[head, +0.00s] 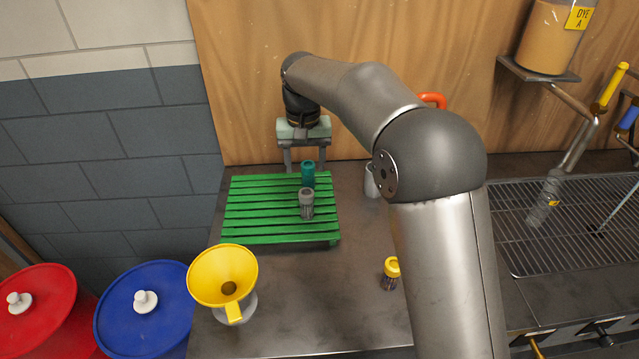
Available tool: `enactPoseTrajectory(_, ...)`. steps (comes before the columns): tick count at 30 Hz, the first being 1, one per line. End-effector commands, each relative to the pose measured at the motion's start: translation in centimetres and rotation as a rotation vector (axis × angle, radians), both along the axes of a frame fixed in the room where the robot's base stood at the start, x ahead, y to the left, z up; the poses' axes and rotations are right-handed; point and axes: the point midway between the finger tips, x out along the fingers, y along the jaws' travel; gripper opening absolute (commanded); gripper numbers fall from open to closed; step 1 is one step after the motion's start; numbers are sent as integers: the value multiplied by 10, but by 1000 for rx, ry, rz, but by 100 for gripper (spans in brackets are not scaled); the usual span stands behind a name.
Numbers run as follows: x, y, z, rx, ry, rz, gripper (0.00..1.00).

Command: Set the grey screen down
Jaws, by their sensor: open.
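The grey screen (306,206), a small mesh cylinder with a grey cap, stands upright on the green slatted rack (240,210), right of the rack's middle. A teal screen (308,175) stands just behind it on the same rack. My gripper (303,160) is open with its fingers pointing down at the rack's back edge. It is behind the grey screen and apart from it. The teal screen is in front of the right finger, and I cannot tell whether they touch. The fingertips are partly hidden.
A yellow-capped screen (390,275) stands on the counter beside my arm. A yellow funnel (222,277) is at the front left. A grey container (371,182) is partly hidden by my arm. A wire grate (560,225) lies right.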

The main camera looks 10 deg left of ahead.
Motion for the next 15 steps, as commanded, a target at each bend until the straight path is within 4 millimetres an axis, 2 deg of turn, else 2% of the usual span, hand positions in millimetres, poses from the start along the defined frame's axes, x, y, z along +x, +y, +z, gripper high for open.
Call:
enactPoseTrajectory(7, 0, 0, 3, 0, 1, 0, 56)
enactPoseTrajectory(10, -2, -11, 7, -1, -3, -8, 56)
enactPoseTrajectory(11, -3, -20, 10, -1, -4, -14, 56)
enactPoseTrajectory(13, -10, -50, 18, -3, -10, -33, 56)
enactPoseTrajectory(14, -16, -67, 22, -4, -13, -45, 56)
enactPoseTrajectory(15, -25, -94, 26, -5, -17, -63, 56)
